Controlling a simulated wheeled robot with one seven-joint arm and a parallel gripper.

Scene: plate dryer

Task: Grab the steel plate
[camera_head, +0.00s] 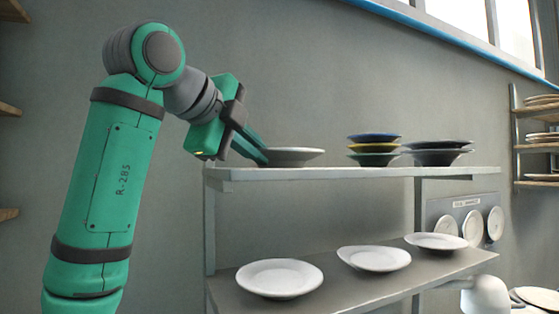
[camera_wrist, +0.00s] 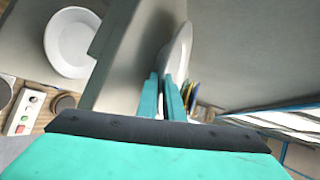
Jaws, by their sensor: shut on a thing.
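The steel plate (camera_head: 293,155) is a pale grey plate at the left end of the upper shelf (camera_head: 350,175). It appears level, at the shelf's top; I cannot tell whether it still touches the shelf. My gripper (camera_head: 263,159) reaches it from the left and is shut on its near rim. In the wrist view the plate (camera_wrist: 180,48) shows edge-on beyond the teal fingers (camera_wrist: 170,82), which pinch its rim. The fingers hide part of that rim.
Stacked dark and yellow plates (camera_head: 374,148) and a dark stack (camera_head: 438,152) stand farther right on the upper shelf. White plates (camera_head: 279,278) lie on the lower shelf (camera_head: 330,295). The wall is close behind. A side rack (camera_head: 517,147) holds more plates.

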